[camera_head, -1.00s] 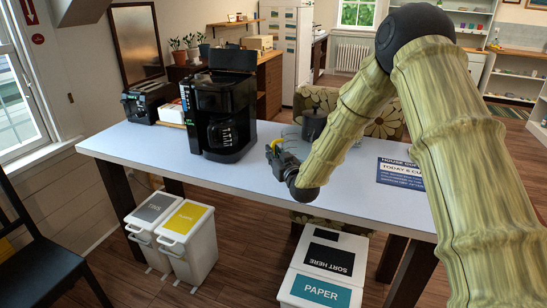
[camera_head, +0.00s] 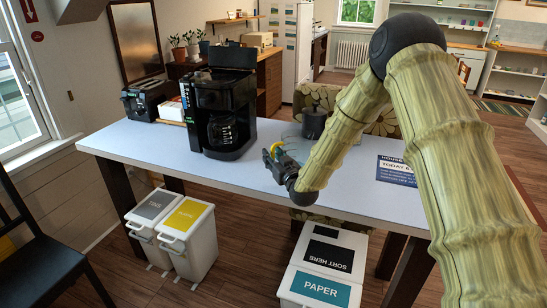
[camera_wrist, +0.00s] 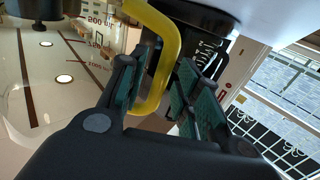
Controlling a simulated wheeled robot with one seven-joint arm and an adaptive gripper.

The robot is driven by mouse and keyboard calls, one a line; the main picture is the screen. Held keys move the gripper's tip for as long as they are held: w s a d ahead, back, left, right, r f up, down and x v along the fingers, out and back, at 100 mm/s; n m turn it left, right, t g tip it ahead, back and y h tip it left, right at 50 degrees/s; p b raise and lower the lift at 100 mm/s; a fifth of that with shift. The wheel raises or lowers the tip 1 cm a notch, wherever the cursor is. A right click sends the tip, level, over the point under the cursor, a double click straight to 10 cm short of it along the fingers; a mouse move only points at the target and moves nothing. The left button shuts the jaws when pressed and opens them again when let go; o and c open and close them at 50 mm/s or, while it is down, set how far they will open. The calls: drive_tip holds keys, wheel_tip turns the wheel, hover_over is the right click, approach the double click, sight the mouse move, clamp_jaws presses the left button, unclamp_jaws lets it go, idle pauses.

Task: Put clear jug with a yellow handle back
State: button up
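The clear jug (camera_head: 292,134) stands on the table just right of the coffee machine and is faint in the head view. Its yellow handle (camera_head: 277,148) shows at my gripper (camera_head: 271,155). In the wrist view the yellow handle (camera_wrist: 168,62) runs between the two fingers of my gripper (camera_wrist: 160,85). The jug's clear wall (camera_wrist: 65,75) with printed volume marks fills the left of that view. I cannot tell whether the finger pads press on the handle or stand slightly apart from it.
A dark pot (camera_head: 314,122) stands close behind the jug. A blue sign (camera_head: 396,170) lies at the right. The table front (camera_head: 215,172) is clear.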

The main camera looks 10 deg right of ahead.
drive_tip(key=shift+s+r, duration=0.1)
drive_tip(key=s+d+b, duration=0.2)
drive_tip(key=s, duration=0.9)
drive_tip(key=shift+s+d, duration=0.15)
drive_tip(key=shift+s, duration=0.2)
